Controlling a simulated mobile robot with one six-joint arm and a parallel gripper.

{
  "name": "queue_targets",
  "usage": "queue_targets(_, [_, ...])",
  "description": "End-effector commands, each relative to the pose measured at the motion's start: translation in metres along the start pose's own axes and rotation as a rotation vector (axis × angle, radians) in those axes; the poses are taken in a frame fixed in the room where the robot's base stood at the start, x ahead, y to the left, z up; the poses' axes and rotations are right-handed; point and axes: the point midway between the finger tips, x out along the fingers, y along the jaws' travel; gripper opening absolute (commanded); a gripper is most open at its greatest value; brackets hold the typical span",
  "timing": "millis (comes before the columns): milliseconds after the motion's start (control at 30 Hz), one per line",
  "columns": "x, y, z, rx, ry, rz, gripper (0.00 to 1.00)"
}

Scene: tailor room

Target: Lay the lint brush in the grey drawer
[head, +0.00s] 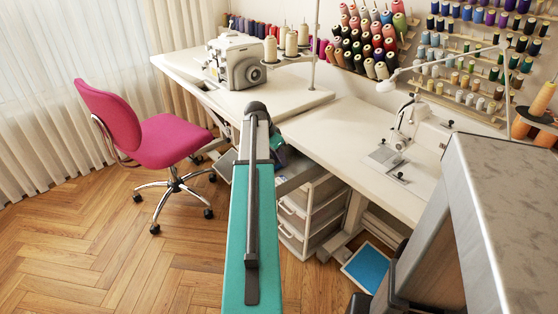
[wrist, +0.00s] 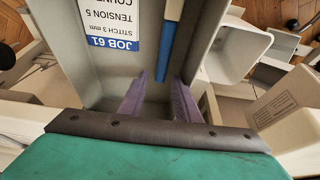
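My gripper (wrist: 158,82) shows in the wrist view as two purple fingers standing apart, with no object clearly held between them. Below it is a grey drawer (wrist: 95,92), seen from above, with a white and blue card reading "JOB 61" in it.
A white sewing table (head: 345,140) with a sewing machine (head: 415,135) stands right, above white drawers (head: 300,215). A pink chair (head: 150,135) stands left. A light square-mouthed container (wrist: 233,50) is right of the drawer. Floor at the front left is clear.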

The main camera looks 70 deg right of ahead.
Motion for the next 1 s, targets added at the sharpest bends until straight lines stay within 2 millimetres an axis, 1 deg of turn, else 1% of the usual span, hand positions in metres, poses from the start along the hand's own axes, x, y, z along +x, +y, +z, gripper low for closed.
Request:
queue_targets(33, [-0.008, -0.003, 0.000, -0.001, 0.002, -0.008, 0.35])
queue_targets(167, [-0.025, -0.003, 0.000, -0.001, 0.002, -0.007, 0.35])
queue_targets(700, [-0.103, -0.001, 0.001, 0.000, 0.000, -0.002, 0.35])
queue_targets(900, [-0.121, -0.001, 0.000, 0.000, 0.000, 0.000, 0.35])
queue_targets(1000, [-0.125, 0.000, 0.001, 0.000, -0.001, 0.001, 0.35])
